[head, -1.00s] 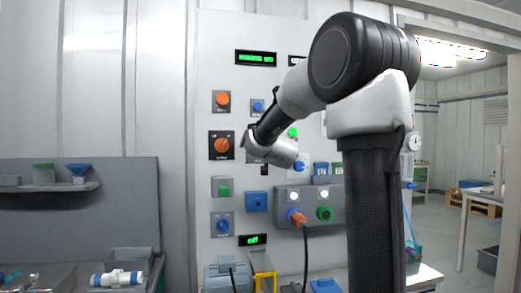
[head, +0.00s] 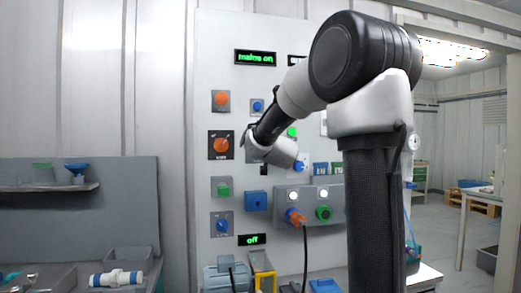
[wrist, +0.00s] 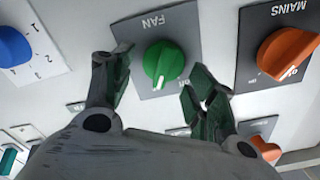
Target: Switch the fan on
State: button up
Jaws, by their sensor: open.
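The green FAN knob (wrist: 164,64) sits on a grey plate (wrist: 186,20) in the wrist view, its white mark toward the lower edge of that picture. My gripper (wrist: 152,82) is open, with one finger on each side of the knob; I cannot tell whether either touches it. Part of the plate's lower lettering is hidden by the fingers. In the head view my gripper (head: 248,150) is at the panel, just right of an orange knob (head: 221,145). The upper display (head: 255,58) reads "mains on".
The orange MAINS knob (wrist: 288,52) is right of the fan knob in the wrist view, and a blue numbered knob (wrist: 12,45) is to the left. Other switches crowd the panel (head: 215,85). A lower display (head: 252,239) reads "off".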

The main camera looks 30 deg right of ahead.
jog(key=v, duration=1.1)
jog(key=shift+s, duration=0.35)
jog(key=shift+a, duration=0.15)
jog(key=s+a+f+n+g+y, duration=0.3)
jog(key=f, duration=0.4)
jog(key=s+a+f+n+g+y, duration=0.2)
jog(key=s+a+f+g, duration=0.15)
jog(key=f, duration=0.35)
jog(key=s+f+n+g, duration=0.2)
jog(key=s+f+g, duration=0.1)
jog(key=s, duration=0.8)
jog(key=s+f+n+g, duration=0.2)
jog(key=s+f+g, duration=0.2)
jog(key=s, duration=0.7)
jog(key=shift+s+a+f, duration=0.25)
jog(key=shift+a+f, duration=0.05)
jog(key=shift+f, duration=0.45)
jog(key=shift+a+r, duration=0.15)
jog(key=shift+r, duration=0.2)
